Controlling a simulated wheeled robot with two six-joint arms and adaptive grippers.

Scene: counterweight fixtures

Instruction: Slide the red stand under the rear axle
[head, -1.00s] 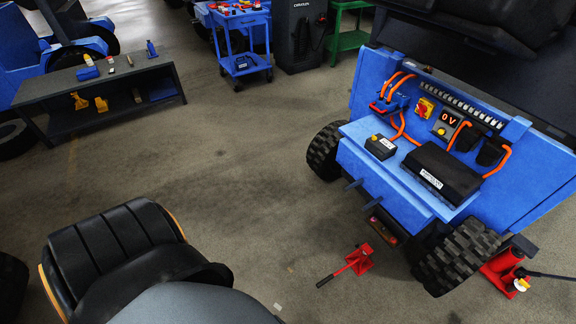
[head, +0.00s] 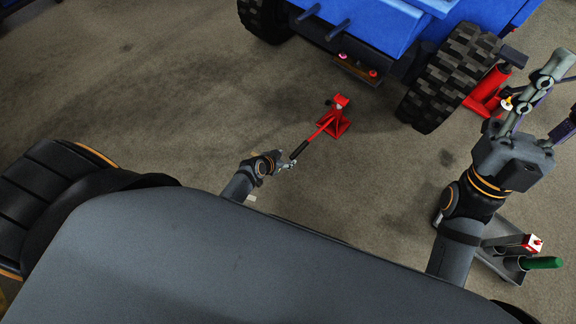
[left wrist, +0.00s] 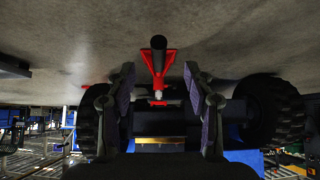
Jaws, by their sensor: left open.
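The red stand (head: 335,122) is on the floor just behind the blue vehicle (head: 380,25), out from under it, with its black-tipped handle (head: 299,150) pointing toward me. My left gripper (head: 287,164) is at the handle's end. In the left wrist view the open fingers (left wrist: 162,105) stand either side of the line to the stand (left wrist: 155,62), and the round black handle end (left wrist: 158,42) shows beyond them, apart from both pads. The rear axle is hidden in shadow between the wheels. My right gripper (head: 553,98) has spread fingers near the red jack (head: 488,92).
The rear wheels (head: 452,78) flank the space under the vehicle, with a hitch piece (head: 358,69) low between them. A grey tray (head: 505,262) holding a green-handled tool lies at the lower right. The floor left of the stand is clear.

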